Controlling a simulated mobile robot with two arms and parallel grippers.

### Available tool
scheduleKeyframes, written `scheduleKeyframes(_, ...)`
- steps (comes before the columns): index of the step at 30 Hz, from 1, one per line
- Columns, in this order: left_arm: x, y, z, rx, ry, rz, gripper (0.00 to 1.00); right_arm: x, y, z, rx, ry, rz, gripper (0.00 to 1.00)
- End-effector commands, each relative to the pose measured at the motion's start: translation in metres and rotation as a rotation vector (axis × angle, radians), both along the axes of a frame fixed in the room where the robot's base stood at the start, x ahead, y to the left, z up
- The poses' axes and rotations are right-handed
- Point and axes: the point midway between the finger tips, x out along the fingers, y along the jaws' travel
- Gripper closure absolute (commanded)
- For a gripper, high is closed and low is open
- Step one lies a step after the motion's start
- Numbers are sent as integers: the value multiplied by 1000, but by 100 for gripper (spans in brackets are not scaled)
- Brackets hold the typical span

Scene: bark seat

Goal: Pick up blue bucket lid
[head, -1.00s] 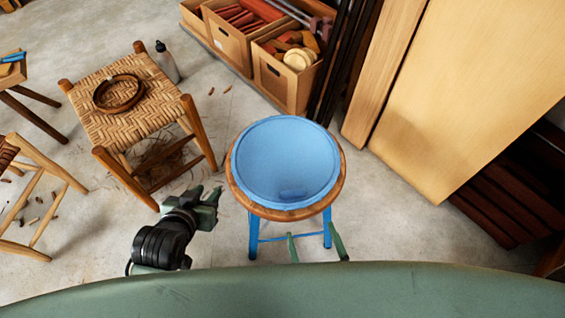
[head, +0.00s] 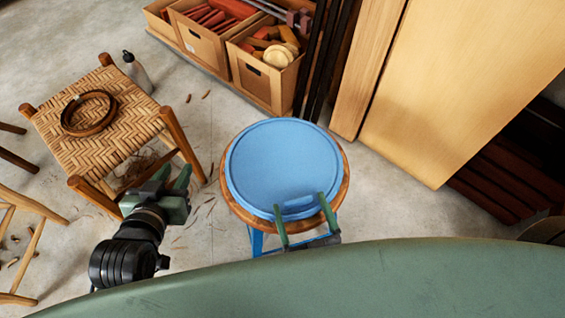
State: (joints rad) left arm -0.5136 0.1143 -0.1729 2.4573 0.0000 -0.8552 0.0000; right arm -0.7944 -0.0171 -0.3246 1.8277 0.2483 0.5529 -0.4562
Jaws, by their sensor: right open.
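The blue bucket lid (head: 280,160) lies flat on a round wooden-topped stool (head: 340,193) with blue legs. A raised handle or tab (head: 298,205) shows on the lid near its front edge. My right gripper (head: 300,202) is open, its two green fingers reaching over the front edge of the lid, one on each side of the tab. I cannot tell whether the fingers touch the lid. My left gripper (head: 174,182) is to the left of the stool, apart from the lid; its fingers look spread and empty.
A woven stool (head: 105,140) with a brown ring (head: 90,113) on its seat stands at the left, a bottle (head: 137,72) behind it. Cardboard boxes (head: 262,80) stand at the back. Wooden boards (head: 450,80) lean at the right. Bare floor lies around the blue-legged stool.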

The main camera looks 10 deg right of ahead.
Motion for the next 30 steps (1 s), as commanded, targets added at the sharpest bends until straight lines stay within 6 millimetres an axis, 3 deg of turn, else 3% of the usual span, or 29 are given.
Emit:
scheduleKeyframes(12,28,-15,55,-74,-307,-20,68,46,4,2,1,-3,-1,13)
scheduleKeyframes(21,29,-16,61,-81,-334,-22,68,49,4,3,0,-1,0,13)
scheduleKeyframes(23,29,-16,61,-80,-333,-22,68,49,4,3,0,-1,0,27)
scheduleKeyframes(29,29,-16,61,-80,-332,-22,68,49,4,3,0,-1,0,82)
scheduleKeyframes(30,29,-16,61,-80,-332,-22,68,49,4,3,0,-3,-1,86)
